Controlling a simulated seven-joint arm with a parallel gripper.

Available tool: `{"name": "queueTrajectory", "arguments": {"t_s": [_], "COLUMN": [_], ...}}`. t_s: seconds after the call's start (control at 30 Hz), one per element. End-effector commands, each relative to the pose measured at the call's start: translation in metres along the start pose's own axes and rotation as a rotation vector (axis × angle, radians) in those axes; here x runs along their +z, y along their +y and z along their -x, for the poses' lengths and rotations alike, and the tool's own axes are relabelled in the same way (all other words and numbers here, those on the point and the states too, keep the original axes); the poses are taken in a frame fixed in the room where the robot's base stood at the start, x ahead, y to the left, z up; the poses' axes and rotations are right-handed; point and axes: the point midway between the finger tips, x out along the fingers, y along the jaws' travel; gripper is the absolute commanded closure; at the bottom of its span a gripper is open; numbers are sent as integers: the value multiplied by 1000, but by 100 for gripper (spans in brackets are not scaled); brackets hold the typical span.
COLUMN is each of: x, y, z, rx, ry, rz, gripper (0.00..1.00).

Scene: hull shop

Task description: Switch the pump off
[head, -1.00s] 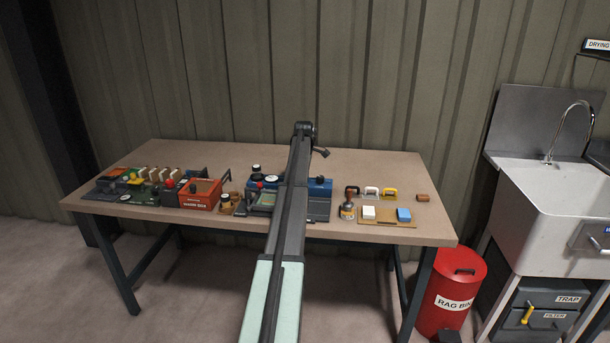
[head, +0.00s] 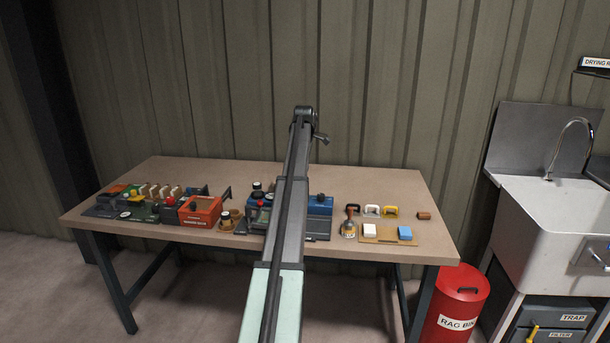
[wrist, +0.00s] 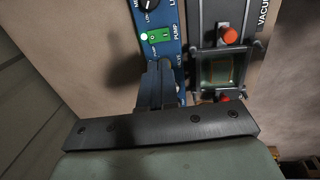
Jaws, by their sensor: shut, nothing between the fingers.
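The pump switch (wrist: 159,36) is a small green rocker on a blue panel (wrist: 168,58), with the word PUMP beside it. It shows near the top of the wrist view. A pale round lamp or spot (wrist: 144,37) sits at its left end. I cannot tell which way the rocker is tipped. My gripper (wrist: 159,66) is shut and empty, its fingertips over the panel just below the switch in the picture, apart from the rocker. In the head view the blue unit (head: 320,205) is partly hidden behind my arm.
A dark unit with a red button (wrist: 229,36) and a small window (wrist: 222,72) stands right of the panel. An orange-red box (head: 200,211) and several small devices crowd the bench's left. Stamp, handles and blocks lie right. The bench's back strip (head: 390,173) is clear.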

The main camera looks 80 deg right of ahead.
Motion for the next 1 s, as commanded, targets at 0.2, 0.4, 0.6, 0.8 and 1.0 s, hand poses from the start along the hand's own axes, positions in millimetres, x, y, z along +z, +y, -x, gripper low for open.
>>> {"name": "queueTrajectory", "arguments": {"t_s": [0.2, 0.4, 0.6, 0.8, 1.0], "x": [0, 0, 0, 0, 0], "y": [0, 0, 7, 15, 14], "z": [10, 10, 11, 12, 11], "rx": [0, 0, 1, 3, 3], "ry": [0, 0, 0, 0, 0], "rz": [0, 0, 0, 0, 0], "gripper": [100, 100, 100, 100, 100]}}
